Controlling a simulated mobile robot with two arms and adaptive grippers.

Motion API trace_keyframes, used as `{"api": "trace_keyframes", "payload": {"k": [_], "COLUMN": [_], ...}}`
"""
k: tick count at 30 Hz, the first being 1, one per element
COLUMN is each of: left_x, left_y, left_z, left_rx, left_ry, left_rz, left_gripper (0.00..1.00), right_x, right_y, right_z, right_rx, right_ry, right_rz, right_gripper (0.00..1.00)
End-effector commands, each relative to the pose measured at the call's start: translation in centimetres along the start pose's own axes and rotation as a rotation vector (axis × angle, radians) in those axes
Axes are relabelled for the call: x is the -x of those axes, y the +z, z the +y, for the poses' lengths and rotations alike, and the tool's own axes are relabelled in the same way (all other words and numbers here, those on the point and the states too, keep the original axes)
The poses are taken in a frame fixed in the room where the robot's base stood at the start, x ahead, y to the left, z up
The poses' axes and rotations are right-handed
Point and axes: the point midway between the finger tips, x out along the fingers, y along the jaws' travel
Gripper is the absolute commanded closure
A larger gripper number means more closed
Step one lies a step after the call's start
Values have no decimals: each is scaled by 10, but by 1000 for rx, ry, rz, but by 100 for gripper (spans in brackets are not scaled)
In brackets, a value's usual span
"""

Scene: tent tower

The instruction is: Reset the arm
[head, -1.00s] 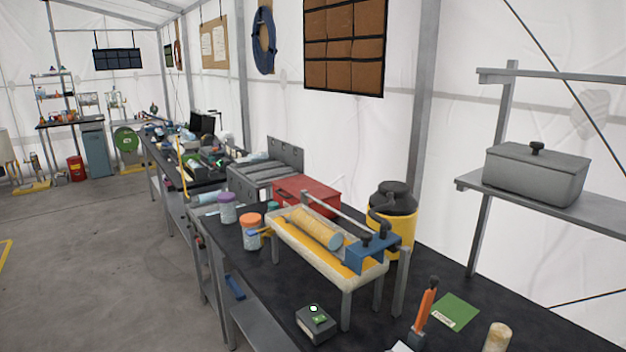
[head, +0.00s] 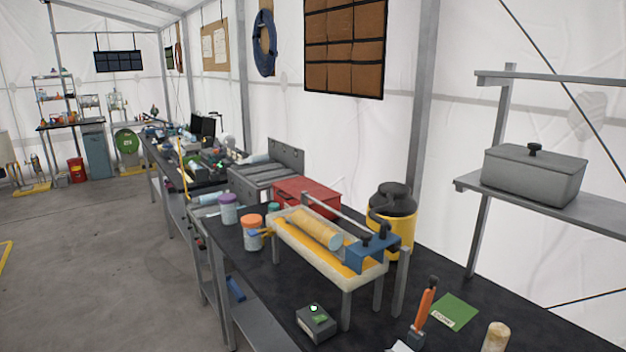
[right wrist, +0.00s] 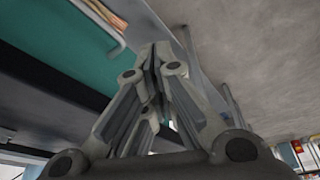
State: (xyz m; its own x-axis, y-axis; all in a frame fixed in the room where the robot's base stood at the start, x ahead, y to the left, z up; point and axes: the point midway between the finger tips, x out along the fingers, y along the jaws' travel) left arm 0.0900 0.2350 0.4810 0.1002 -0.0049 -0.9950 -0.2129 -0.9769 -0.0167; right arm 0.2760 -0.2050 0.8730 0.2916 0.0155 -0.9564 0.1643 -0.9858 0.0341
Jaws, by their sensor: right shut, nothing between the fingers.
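My right gripper (right wrist: 155,62) shows in the right wrist view with its grey fingers brought together and nothing between them. It is close to a green panel (right wrist: 60,50) and a grey bar on its left side. Neither of my arms shows in the head view, and my left gripper is out of sight.
A long black-topped bench (head: 268,298) runs along the tent wall. On it stand a tray on legs (head: 345,280), a red box (head: 300,192), a yellow container (head: 392,232) and a small device (head: 316,323). A shelf (head: 600,218) holds a grey lidded box (head: 535,175). The floor (head: 90,260) at left is clear.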

Motion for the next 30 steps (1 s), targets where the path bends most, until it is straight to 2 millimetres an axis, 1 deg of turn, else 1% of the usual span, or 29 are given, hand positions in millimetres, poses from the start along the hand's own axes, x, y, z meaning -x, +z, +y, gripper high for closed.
{"api": "trace_keyframes", "payload": {"k": [1, 5, 8, 11, 12, 15, 17, 18, 20, 21, 23, 24, 26, 27, 29, 30], "left_x": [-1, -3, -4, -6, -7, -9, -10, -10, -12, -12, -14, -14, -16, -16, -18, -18], "left_y": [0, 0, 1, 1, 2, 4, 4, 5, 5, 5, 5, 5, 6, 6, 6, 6], "left_z": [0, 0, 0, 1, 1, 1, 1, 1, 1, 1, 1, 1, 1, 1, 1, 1], "left_rx": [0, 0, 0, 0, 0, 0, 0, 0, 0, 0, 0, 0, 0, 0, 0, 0], "left_ry": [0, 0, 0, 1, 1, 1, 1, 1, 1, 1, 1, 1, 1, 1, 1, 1], "left_rz": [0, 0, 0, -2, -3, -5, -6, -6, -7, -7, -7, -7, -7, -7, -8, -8], "left_gripper": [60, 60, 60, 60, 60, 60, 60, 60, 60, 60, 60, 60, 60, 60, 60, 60], "right_x": [-13, -47, -79, -116, -132, -169, -190, -203, -222, -235, -253, -264, -280, -290, -303, -311], "right_y": [2, 7, 15, 28, 34, 53, 65, 73, 89, 99, 117, 130, 148, 162, 182, 196], "right_z": [-1, -2, -4, -6, -7, -9, -10, -11, -12, -12, -14, -14, -15, -16, -16, -16], "right_rx": [1, 4, 6, 9, 10, 13, 15, 16, 18, 19, 22, 23, 26, 28, 30, 32], "right_ry": [-1, -4, -7, -10, -11, -14, -15, -16, -17, -17, -19, -20, -21, -22, -23, -23], "right_rz": [-7, -20, -32, -49, -55, -70, -79, -84, -96, -102, -113, -120, -130, -137, -148, -155], "right_gripper": [100, 100, 100, 100, 100, 100, 100, 100, 100, 100, 100, 100, 100, 100, 100, 100]}}
